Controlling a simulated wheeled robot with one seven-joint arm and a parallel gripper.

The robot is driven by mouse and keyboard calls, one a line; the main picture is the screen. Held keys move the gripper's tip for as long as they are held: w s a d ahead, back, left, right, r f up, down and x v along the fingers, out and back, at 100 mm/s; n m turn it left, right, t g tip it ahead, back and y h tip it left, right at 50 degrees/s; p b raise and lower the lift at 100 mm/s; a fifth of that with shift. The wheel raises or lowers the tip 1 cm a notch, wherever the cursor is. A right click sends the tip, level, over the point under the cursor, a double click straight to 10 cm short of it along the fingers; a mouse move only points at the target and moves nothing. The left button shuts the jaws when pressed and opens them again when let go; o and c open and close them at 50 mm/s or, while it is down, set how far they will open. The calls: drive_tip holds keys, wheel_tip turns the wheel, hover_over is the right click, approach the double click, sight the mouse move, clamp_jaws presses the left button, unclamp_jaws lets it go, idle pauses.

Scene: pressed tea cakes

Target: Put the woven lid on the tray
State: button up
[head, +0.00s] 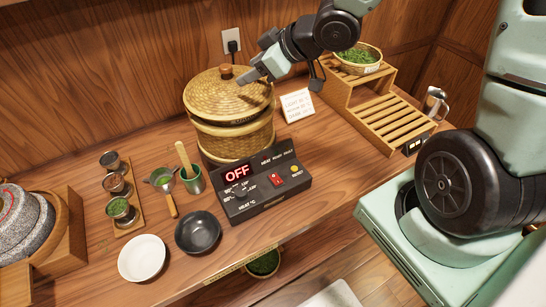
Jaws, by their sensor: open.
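The woven lid (215,100), round with a brown knob (226,72), rests on top of the woven steamer basket (240,143) at the back of the counter. It looks slightly tilted, with a dark gap beneath its rim. My gripper (285,76) is open, above and at the right edge of the lid, with its left finger overlapping the lid in the picture. I cannot tell whether it touches. A slatted wooden tray (393,118) lies at the right, in front of a wooden step stand; its slats look bare.
A small basket of green leaves (357,60) sits on the stand. A label card (297,104) stands between basket and tray. A black control box (262,182) reading OFF is in front. Cups, bowls and a stone mill (25,225) fill the left.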

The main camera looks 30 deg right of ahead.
drive_tip(key=s+a+g+h, duration=0.2)
drive_tip(key=s+a+g, duration=0.2)
drive_tip(key=s, duration=0.8)
drive_tip(key=s+a+g+h, duration=0.3)
drive_tip(key=s+a+g, duration=0.1)
drive_tip(key=s, duration=0.9)
drive_tip(key=shift+s+a+m, duration=0.3)
drive_tip(key=shift+a, duration=0.5)
drive_tip(key=shift+f, duration=0.1)
wheel_tip(320, 180, down, 4)
drive_tip(key=b, duration=0.4)
drive_tip(key=shift+w, duration=0.1)
